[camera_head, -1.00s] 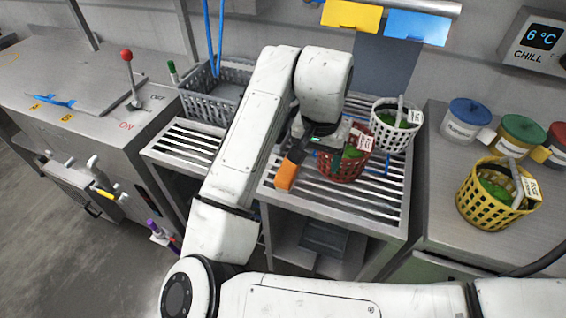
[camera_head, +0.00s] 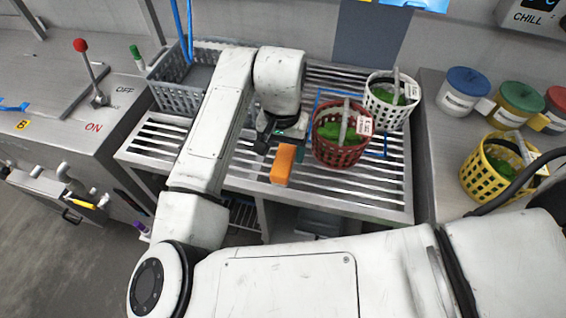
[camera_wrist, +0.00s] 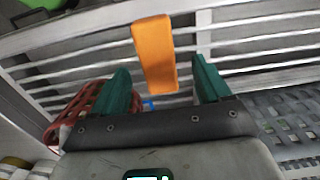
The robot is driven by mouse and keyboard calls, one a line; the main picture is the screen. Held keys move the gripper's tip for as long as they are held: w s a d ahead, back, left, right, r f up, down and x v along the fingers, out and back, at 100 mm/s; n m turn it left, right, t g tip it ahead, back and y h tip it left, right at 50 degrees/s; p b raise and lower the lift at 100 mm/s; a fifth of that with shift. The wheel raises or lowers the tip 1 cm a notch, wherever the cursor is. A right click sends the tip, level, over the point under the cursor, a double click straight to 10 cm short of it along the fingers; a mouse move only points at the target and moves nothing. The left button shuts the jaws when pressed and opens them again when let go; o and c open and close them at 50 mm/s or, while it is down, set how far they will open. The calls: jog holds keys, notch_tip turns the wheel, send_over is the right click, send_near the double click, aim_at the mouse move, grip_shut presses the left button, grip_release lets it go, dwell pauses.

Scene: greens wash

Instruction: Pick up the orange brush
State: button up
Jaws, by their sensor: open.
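The orange brush (camera_head: 283,163) lies on the slatted metal rack (camera_head: 350,207), left of the red basket. In the head view only its orange block shows clearly. My gripper (camera_head: 283,142) is just behind and above it. In the wrist view the orange brush (camera_wrist: 154,55) appears between and beyond the two green fingertips of my gripper (camera_wrist: 162,74). The fingers are spread, with visible room on both sides of the brush. I see no contact with it.
The red basket (camera_head: 338,150) of greens stands close right of my gripper. A white basket (camera_head: 388,107) is behind it, and a yellow basket (camera_head: 484,181) is on the right counter. A grey crate (camera_head: 180,98) sits at the back left. Lidded tubs (camera_head: 464,92) line the right.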

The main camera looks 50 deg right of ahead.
aim_at(283, 159)
notch_tip(283, 159, down, 4)
jog(key=shift+s+f, duration=0.15)
jog(key=shift+f, duration=0.1)
jog(key=c, duration=1.1)
jog(key=shift+r, duration=0.15)
jog(key=shift+r, duration=0.6)
jog(key=s+a+r, duration=0.2)
jog(key=s+r, duration=0.2)
jog(key=s+a+r, duration=0.2)
jog(key=s+r, duration=0.1)
jog(key=s, duration=0.1)
jog(key=s+a+r, duration=0.1)
jog(key=s+r, duration=0.3)
jog(key=shift+s+a+r, duration=0.3)
jog(key=shift+s+a, duration=0.05)
jog(key=shift+a, duration=0.05)
